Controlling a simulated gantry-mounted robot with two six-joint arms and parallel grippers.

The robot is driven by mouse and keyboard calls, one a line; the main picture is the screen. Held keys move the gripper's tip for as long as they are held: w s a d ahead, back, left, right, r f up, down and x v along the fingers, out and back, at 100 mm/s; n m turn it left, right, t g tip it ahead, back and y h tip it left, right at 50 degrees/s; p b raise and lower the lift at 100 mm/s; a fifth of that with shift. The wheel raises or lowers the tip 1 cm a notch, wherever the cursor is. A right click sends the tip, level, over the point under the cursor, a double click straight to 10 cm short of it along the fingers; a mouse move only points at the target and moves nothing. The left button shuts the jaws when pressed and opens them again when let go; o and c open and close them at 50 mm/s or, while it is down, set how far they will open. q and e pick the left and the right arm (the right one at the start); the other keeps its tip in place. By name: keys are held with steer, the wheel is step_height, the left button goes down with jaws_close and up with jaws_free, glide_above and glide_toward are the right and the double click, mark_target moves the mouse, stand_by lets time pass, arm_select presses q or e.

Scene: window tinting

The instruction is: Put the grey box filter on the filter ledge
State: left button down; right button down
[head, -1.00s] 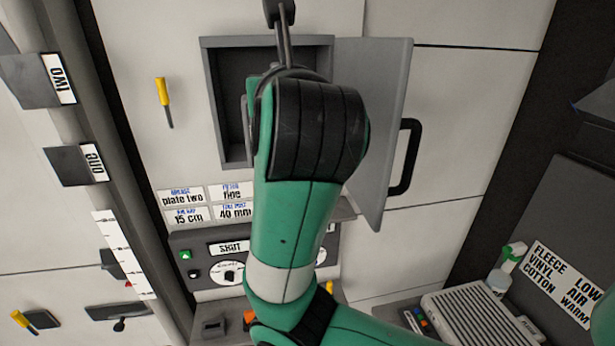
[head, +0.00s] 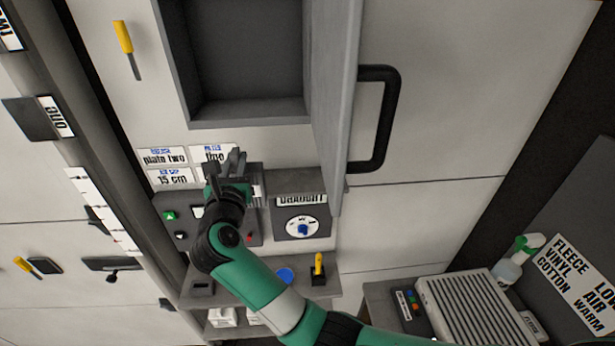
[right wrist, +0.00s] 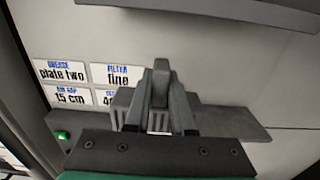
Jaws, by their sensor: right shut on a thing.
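My right gripper (head: 228,164) is in front of the panel below the open cupboard, its fingers pointing up and away. In the right wrist view its fingers (right wrist: 160,80) are shut on the grey box filter (right wrist: 123,108), a ribbed block mostly hidden behind them. The filter ledge (right wrist: 238,123) is a grey shelf on the wall, and the filter is right at it. I cannot tell whether the filter rests on the ledge or is just above it. The ledge also shows in the head view (head: 300,182). My left gripper is not in view.
The open cupboard (head: 245,70) is above, its grey door (head: 333,100) swung out to the right with a black handle (head: 385,120). Label cards (head: 165,156) are on the wall at left. A draught dial (head: 301,228) and a lower shelf (head: 325,283) are below.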

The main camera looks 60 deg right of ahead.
steer(key=s+d+p, duration=0.2)
steer(key=s+d, duration=0.2)
steer(key=d, duration=0.3)
steer(key=s+d+f+p, duration=0.1)
steer(key=s+d+p, duration=0.2)
steer(key=d, duration=0.5)
steer(key=shift+s+d+f, duration=0.15)
steer(key=shift+s+d, duration=0.15)
steer(key=shift+s, duration=0.5)
steer(key=shift+f, duration=0.15)
steer(key=c, duration=0.8)
jaws_free()
steer(key=shift+o, duration=0.2)
